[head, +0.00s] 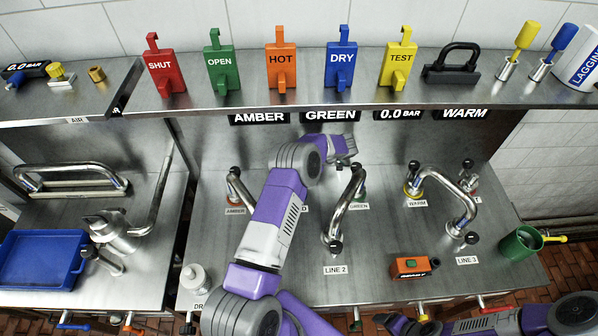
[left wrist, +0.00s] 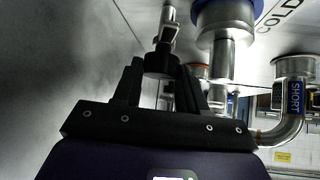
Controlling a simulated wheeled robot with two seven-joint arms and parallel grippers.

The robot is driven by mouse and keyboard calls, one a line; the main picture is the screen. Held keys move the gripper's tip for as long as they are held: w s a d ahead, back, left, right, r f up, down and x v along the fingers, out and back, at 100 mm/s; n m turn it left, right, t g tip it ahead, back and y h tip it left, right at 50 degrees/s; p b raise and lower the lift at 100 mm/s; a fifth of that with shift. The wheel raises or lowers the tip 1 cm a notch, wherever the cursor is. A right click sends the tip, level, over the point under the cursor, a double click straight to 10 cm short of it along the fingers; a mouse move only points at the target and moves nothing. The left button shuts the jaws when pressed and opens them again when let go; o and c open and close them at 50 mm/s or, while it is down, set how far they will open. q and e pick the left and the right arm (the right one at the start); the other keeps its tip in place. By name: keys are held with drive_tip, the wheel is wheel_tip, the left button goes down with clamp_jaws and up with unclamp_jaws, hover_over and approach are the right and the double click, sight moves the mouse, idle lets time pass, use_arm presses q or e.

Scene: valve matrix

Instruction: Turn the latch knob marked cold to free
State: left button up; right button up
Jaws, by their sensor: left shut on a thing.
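In the left wrist view my left gripper (left wrist: 159,70) is shut on a black latch knob (left wrist: 160,62) at the end of a metal stem. The word COLD (left wrist: 280,15) is on the panel at the upper right, beside a blue-collared metal pipe fitting (left wrist: 225,20). In the head view my left arm reaches across the middle of the bench, with its gripper (head: 345,147) near the back. The arm hides the knob and most of a label, whose last letter D (head: 305,209) shows. My right arm is at the lower right; its fingers cannot be made out.
Bent pipes stand by AMBER (head: 236,190), GREEN (head: 345,208) and WARM (head: 445,195). An orange device (head: 412,266) and a green mug (head: 520,243) are at front right. Coloured tags such as HOT (head: 281,62) stand on the shelf above. A blue tray (head: 40,262) is at left.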

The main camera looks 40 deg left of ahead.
use_arm(q)
drive_tip(key=shift+w+a+f+n+g+h+b, duration=0.1)
drive_tip(key=shift+n+g+h+b, duration=0.25)
drive_tip(key=shift+n+g+b, duration=0.35)
drive_tip(key=shift+a+n+g+h+b, duration=0.1)
drive_tip(key=shift+n+g+h+b, duration=0.3)
drive_tip(key=shift+n+b, duration=0.6)
drive_tip(key=o, duration=1.1)
drive_tip(key=shift+c, duration=0.2)
drive_tip(key=shift+r, duration=0.2)
